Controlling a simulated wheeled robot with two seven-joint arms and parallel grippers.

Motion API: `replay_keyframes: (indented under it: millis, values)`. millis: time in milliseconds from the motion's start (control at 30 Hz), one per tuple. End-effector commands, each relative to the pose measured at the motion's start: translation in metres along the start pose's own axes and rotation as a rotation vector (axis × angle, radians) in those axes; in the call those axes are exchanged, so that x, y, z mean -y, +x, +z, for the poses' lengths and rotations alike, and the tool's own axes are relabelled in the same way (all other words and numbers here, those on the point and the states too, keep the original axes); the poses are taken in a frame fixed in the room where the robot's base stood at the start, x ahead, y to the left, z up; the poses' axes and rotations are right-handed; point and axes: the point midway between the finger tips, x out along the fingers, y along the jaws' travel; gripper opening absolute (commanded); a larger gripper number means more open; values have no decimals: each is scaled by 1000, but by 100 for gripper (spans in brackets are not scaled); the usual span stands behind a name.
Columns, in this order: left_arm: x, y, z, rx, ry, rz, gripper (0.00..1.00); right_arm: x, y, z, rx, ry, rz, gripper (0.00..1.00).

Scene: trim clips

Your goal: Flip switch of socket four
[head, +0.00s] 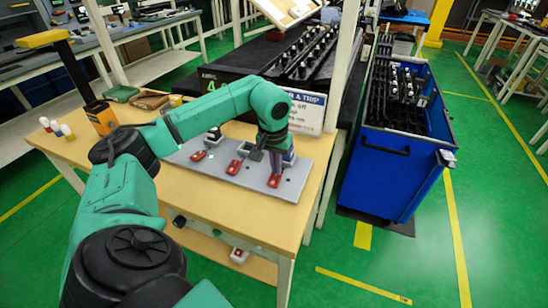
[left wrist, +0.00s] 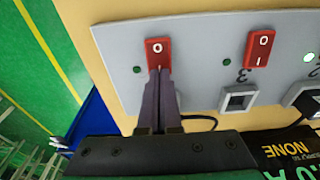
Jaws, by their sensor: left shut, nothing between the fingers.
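A grey panel (head: 225,171) with red rocker switches lies on the wooden table. My left gripper (head: 275,178) is shut and empty, pointing down at the end switch (head: 273,184), the nearest and rightmost one. In the left wrist view the fingertips (left wrist: 159,72) are at that red switch (left wrist: 157,47) and cover its lower part; its "O" mark shows. I cannot tell whether they press on it. The number beside this switch is hidden by the fingers. The neighbouring red switch (left wrist: 259,48), by the number 3, shows both "O" and "I". My right gripper is out of view.
A small green lamp (left wrist: 137,70) sits beside the end switch and looks unlit; another lamp (left wrist: 310,57) farther along glows bright. A black socket (left wrist: 238,99) is below number 3. A blue cart (head: 386,180) stands right of the table, and an orange container (head: 101,118) stands on its left.

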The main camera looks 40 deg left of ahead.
Motion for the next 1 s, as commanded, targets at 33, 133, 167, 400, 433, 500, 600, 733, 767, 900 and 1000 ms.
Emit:
replay_keyframes:
  millis: [33,133,167,400,433,500,600,733,767,900,1000]
  values:
    - [0,2,0,0,0,0,0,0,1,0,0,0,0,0]
    - [0,3,0,0,0,0,0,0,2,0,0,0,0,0]
    - [0,4,1,1,0,0,0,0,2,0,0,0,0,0]
    - [0,3,1,1,0,-1,0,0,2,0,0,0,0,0]
    - [0,1,0,1,0,0,0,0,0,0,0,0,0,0]
    - [0,-6,-1,1,0,0,0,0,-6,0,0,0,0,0]
    - [0,-17,-2,0,0,0,0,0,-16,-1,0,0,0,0]
    - [0,-30,-4,1,0,0,0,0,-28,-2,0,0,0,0]
    - [0,-33,-5,1,0,0,0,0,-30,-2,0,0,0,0]
    - [0,-47,-7,0,0,0,0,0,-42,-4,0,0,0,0]
    - [0,-57,-8,0,0,0,0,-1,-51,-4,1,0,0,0]
